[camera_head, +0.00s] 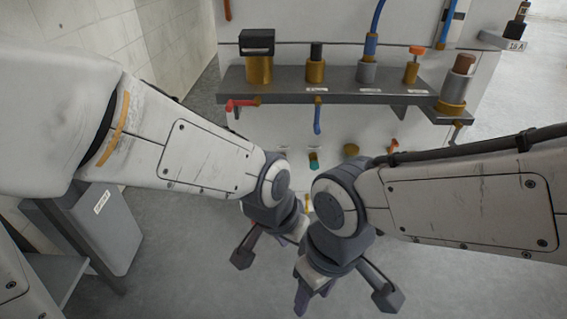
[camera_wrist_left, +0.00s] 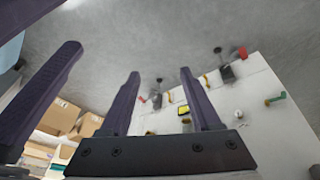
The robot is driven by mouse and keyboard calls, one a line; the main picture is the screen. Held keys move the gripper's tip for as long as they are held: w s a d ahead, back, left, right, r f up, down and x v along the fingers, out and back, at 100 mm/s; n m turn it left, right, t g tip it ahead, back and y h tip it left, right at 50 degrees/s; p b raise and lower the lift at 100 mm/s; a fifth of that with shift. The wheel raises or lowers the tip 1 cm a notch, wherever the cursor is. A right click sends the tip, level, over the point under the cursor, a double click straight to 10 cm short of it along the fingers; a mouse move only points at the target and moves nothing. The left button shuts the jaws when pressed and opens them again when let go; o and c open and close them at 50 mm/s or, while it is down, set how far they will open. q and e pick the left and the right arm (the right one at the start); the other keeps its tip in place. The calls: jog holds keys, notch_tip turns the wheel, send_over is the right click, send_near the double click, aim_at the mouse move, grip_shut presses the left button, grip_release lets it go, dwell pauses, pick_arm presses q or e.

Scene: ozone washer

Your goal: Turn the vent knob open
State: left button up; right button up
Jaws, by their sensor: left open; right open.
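Several knobs and fittings are on the machine, and I cannot tell which is the vent knob. In the head view an orange-topped knob (camera_head: 414,52) and a black-topped brass knob (camera_head: 316,60) stand on a grey shelf. A red handle (camera_head: 240,104) and a blue handle (camera_head: 317,118) are below it. My left gripper (camera_head: 272,250) is open in front of and below the shelf, partly hidden by the right arm. It also shows open and empty in the left wrist view (camera_wrist_left: 159,75). My right gripper (camera_head: 345,298) is open and empty beside it.
The grey shelf (camera_head: 290,84) also holds a black-capped brass fitting (camera_head: 259,62), a blue hose fitting (camera_head: 368,62) and a brown-topped cylinder (camera_head: 460,80). Smaller fittings are low on the white panel. A grey box (camera_head: 108,222) stands at left. Cardboard boxes (camera_wrist_left: 60,117) show in the wrist view.

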pick_arm(q)
jog(key=w+d+f+n+t, duration=0.1)
jog(key=w+d+f+t, duration=0.15)
jog(key=w, duration=0.55)
jog(key=w+d+f+t+h, duration=0.1)
jog(key=w+d+f+t, duration=0.15)
jog(key=w, duration=0.55)
jog(key=w+d+f+n+t, duration=0.1)
jog(key=w+f+t, duration=0.2)
jog(key=w, duration=0.5)
jog(key=w+a+f+n+t+y, duration=0.2)
jog(key=w+a+f+t+y, duration=0.2)
jog(key=w+a+f+t, duration=0.45)
jog(key=w+b, duration=0.4)
jog(key=w, duration=0.6)
jog(key=shift+w+f+g, duration=0.15)
jog(key=shift+w+g, duration=0.2)
jog(key=shift+d, duration=0.1)
grip_shut()
